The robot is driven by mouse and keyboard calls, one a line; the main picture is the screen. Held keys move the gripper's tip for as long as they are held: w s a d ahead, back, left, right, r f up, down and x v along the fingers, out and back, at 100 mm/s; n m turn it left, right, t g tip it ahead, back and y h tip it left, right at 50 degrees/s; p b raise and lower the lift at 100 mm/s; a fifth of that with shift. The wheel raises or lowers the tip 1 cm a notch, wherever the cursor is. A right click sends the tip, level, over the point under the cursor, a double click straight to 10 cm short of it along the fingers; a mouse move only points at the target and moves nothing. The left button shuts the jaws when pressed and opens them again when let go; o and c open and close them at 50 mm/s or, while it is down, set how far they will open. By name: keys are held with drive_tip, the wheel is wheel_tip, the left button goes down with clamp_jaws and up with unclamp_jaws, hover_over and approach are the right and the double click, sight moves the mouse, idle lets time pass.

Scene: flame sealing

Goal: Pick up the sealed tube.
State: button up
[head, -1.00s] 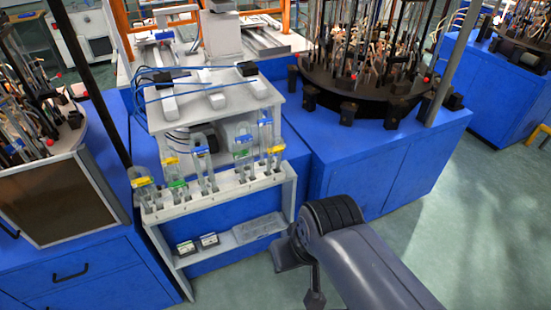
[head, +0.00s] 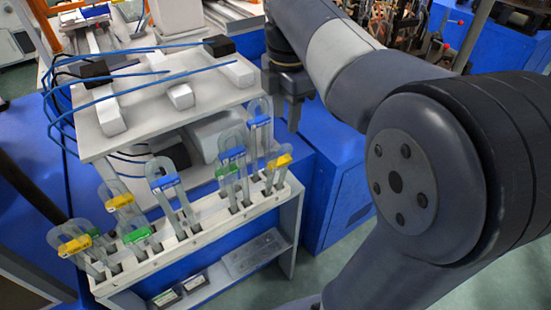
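Several clear U-shaped glass tubes stand in a white slotted rack (head: 197,228). They carry coloured labels: a blue-labelled tube (head: 260,122) and a yellow-labelled tube (head: 278,163) at the right end, more blue and green ones in the middle, and a yellow-labelled tube (head: 75,246) at the left end. I cannot tell which tube is the sealed one. My gripper (head: 288,108) points down just right of the right-end blue-labelled tube, apparently apart from it. No tube shows in it. Its fingers are seen edge-on, so its opening is unclear.
A white machine top (head: 150,110) with blue hoses and white blocks stands behind the rack. A lower shelf (head: 250,254) holds small boxes and a grey tray. A blue cabinet (head: 335,190) stands to the right. My arm covers much of the right side.

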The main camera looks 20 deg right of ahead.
sight(283, 146)
drive_tip(key=shift+w+d+f+n, duration=0.15)
drive_tip(key=shift+w+n, duration=0.15)
drive_tip(key=shift+w, duration=0.25)
drive_tip(key=shift+w+f, duration=0.15)
drive_tip(key=shift+f, duration=0.1)
drive_tip(key=f, duration=1)
drive_tip(key=shift+s+a+b, duration=0.2)
drive_tip(key=shift+s+b, duration=0.05)
drive_tip(key=shift+b, duration=0.05)
clamp_jaws()
